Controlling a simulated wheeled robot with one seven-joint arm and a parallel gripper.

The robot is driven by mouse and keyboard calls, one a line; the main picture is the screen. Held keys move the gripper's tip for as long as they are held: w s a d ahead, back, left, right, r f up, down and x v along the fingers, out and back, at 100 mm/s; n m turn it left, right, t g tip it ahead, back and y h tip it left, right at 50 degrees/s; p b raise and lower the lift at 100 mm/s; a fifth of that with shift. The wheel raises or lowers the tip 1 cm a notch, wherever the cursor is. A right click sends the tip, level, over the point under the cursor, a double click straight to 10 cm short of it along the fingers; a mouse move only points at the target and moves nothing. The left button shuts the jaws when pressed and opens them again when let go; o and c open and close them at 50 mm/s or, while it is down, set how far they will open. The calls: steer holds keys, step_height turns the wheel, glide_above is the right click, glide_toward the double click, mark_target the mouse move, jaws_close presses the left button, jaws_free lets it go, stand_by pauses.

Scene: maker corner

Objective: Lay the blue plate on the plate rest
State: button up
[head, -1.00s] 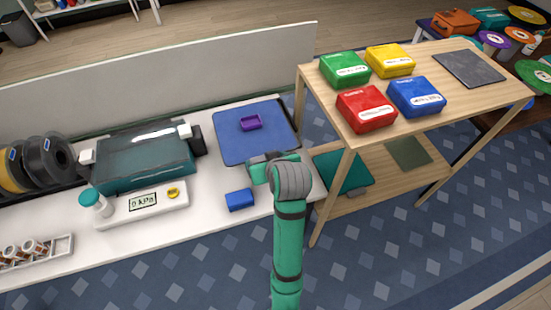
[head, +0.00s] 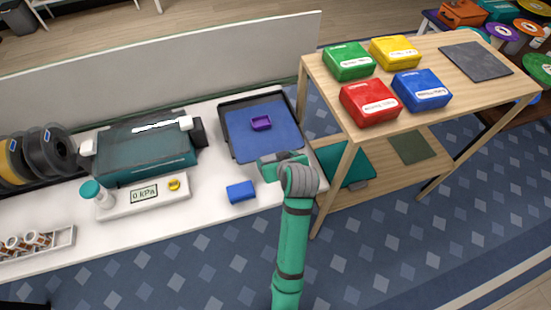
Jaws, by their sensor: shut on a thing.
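The blue plate (head: 240,138) is a flat square with a small purple open box (head: 261,123) on it. It lies over, or just above, a dark tray-like frame (head: 222,115), which looks like the plate rest, at the bench's right end. The frame's dark rim shows along the plate's left and back edges. I cannot tell whether the plate touches the frame. My gripper (head: 268,162) is shut on the plate's near edge; its fingertips are mostly hidden by the gripper body.
A blue block (head: 240,191) lies on the bench left of my gripper. A wooden rack (head: 445,112) stands close on the right with several coloured cases on top. A low grey panel (head: 150,75) runs behind the bench.

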steer(key=o, duration=1.3)
steer(key=shift+a, duration=0.1)
steer(key=v, duration=1.2)
steer(key=s+a+f+m+t+h, duration=0.2)
steer(key=s+a+f+m+t, duration=0.15)
steer(key=s+f, duration=0.7)
steer(key=s+r+t, duration=0.1)
steer(key=s, duration=0.5)
steer(key=s+r+t, duration=0.1)
steer(key=s, duration=0.5)
steer(key=s+d+r+t, duration=0.1)
steer(key=s+r, duration=0.1)
steer(key=s, duration=0.5)
steer(key=shift+s+h, duration=0.1)
steer(key=shift+h, duration=0.3)
